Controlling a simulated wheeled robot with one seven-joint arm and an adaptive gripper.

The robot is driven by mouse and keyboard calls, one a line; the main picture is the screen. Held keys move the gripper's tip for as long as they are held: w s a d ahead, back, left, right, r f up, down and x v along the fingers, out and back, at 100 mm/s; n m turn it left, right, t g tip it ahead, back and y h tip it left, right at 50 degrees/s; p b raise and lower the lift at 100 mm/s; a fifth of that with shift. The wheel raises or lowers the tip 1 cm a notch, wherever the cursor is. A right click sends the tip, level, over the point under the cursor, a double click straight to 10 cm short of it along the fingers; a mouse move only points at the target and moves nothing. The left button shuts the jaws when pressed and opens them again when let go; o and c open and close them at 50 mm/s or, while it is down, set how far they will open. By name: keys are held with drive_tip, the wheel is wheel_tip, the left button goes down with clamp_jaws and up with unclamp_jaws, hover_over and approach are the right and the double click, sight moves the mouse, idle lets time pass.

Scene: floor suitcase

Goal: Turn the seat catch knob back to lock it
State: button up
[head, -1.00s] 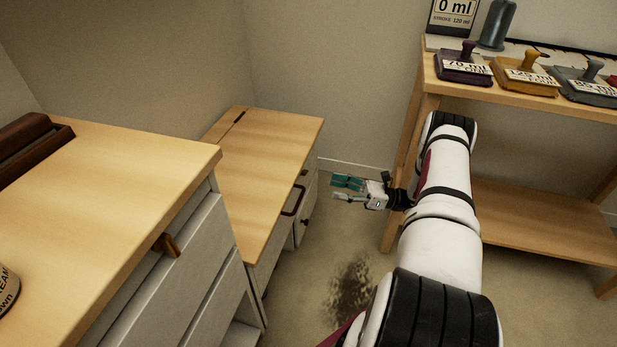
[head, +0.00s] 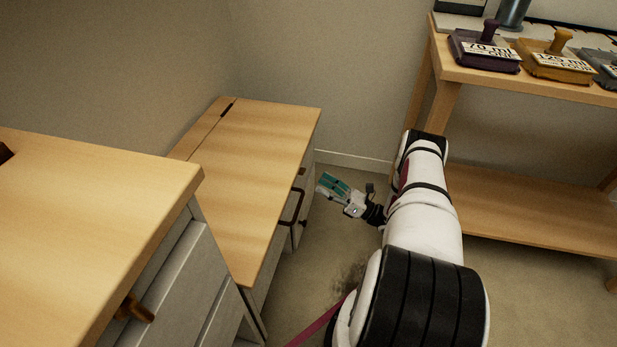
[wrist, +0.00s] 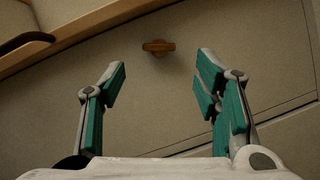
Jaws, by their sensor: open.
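A small brown oblong knob (wrist: 158,47) sits on a pale panel in the wrist view, with its long side roughly level in the picture. It lies beyond my open fingertips, about midway between them and touching neither. My gripper (wrist: 160,72) has teal pads spread wide with nothing between them. In the head view my gripper (head: 328,182) is beside the front of the low wooden-topped bench (head: 245,150). A small brown knob (head: 301,171) shows on that front under the top's edge; I cannot tell whether it is the same one.
A dark handle (head: 295,208) is on the bench front; it also shows in the wrist view (wrist: 25,41). A taller cabinet (head: 90,200) stands at near left. A wooden shelf stand (head: 530,215) with labelled blocks is at right. Open floor lies between.

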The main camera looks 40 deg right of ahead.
sight(301, 171)
drive_tip(key=b+x, duration=0.1)
drive_tip(key=x, duration=0.5)
drive_tip(key=shift+a, duration=0.1)
drive_tip(key=c, duration=1.1)
